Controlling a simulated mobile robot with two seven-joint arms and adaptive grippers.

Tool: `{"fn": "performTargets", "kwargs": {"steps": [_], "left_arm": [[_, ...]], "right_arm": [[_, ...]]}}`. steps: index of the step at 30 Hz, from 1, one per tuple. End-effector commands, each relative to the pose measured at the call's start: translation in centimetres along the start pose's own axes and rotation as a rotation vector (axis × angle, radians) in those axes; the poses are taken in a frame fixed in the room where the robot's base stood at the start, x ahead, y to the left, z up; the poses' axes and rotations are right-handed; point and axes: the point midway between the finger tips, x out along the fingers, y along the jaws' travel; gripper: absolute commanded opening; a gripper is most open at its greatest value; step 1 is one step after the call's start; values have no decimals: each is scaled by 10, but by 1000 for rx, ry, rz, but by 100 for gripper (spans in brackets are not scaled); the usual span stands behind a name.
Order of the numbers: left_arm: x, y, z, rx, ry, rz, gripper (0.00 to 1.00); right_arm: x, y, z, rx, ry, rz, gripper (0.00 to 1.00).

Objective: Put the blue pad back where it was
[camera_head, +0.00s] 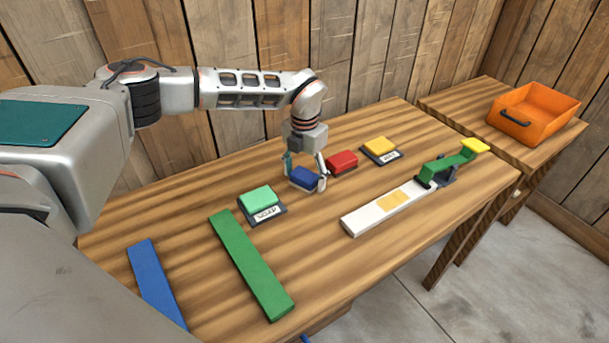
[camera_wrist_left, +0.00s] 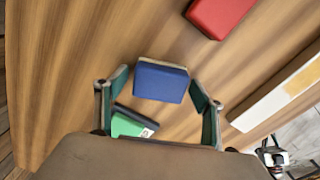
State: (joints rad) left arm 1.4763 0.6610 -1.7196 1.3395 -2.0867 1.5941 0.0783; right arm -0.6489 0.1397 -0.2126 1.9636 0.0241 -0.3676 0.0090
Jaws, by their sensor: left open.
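The blue pad (camera_head: 304,180) sits on the wooden table between the green pad and the red pad. My left gripper (camera_head: 305,172) is open and points down over it, with one finger on either side. In the left wrist view the blue pad (camera_wrist_left: 160,82) lies between the two spread fingertips (camera_wrist_left: 160,84), with a visible gap on each side. A pale edge shows along its far side. I cannot tell whether a base lies under it. My right gripper is not in view.
A green pad (camera_head: 258,196) and a yellow pad (camera_head: 380,145) sit on dark labelled bases. A red pad (camera_head: 342,160) is close right of the gripper. A white strip (camera_head: 362,216), green bar (camera_head: 250,264) and blue bar (camera_head: 154,283) lie nearer. An orange bin (camera_head: 532,112) stands far right.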

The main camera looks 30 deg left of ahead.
Motion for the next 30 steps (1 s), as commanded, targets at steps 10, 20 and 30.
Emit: {"fn": "performTargets", "kwargs": {"steps": [10,20,30], "left_arm": [[-46,0,2,1,-5,1,68],[-107,0,1,0,-3,0,68],[-123,0,0,0,0,0,68]], "right_arm": [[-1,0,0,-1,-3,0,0],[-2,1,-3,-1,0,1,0],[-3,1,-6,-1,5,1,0]]}}
